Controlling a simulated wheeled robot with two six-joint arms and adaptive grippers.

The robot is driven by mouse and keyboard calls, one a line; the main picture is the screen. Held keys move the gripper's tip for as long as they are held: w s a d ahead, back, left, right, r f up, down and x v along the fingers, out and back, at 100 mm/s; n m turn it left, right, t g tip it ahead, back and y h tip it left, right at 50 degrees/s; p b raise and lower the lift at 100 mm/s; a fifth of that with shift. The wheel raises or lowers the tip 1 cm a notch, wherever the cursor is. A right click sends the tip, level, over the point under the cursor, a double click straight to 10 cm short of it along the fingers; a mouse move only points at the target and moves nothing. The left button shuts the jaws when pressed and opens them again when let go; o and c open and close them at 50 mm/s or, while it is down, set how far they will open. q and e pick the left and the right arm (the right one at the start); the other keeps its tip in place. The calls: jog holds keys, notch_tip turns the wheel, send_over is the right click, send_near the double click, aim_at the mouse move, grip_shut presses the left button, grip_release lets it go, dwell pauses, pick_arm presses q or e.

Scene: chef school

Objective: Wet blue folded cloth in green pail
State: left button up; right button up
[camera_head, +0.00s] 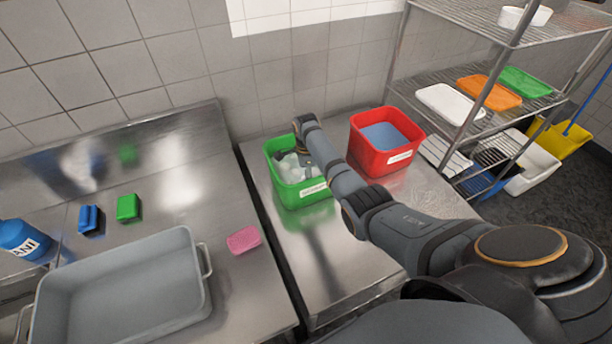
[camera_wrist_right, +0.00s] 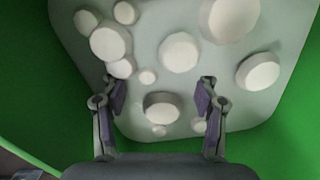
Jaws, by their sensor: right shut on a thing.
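The green pail (camera_head: 304,193) stands on the metal counter, holding pale water with white suds (camera_wrist_right: 179,52). My right arm reaches into it from the right. My right gripper (camera_wrist_right: 160,92) is down at the suds inside the pail, its fingers closed with a gap between them around a thing hidden under the surface. I cannot see what that thing is, and no blue folded cloth shows clearly in the pail. A small blue block-like item (camera_head: 89,220), perhaps a sponge or cloth, lies on the left counter. My left gripper is not in view.
A red pail (camera_head: 380,163) with blue liquid stands right of the green one. A grey tub (camera_head: 186,325), a green block (camera_head: 128,207), a pink sponge (camera_head: 243,240) and a blue bottle (camera_head: 22,240) are on the left counter. A wire rack (camera_head: 470,12) stands at right.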

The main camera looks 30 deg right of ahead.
notch_tip(320, 180, up, 3)
jog(key=shift+p, duration=1.2)
jog(key=shift+r, duration=0.85)
jog(key=shift+r, duration=0.15)
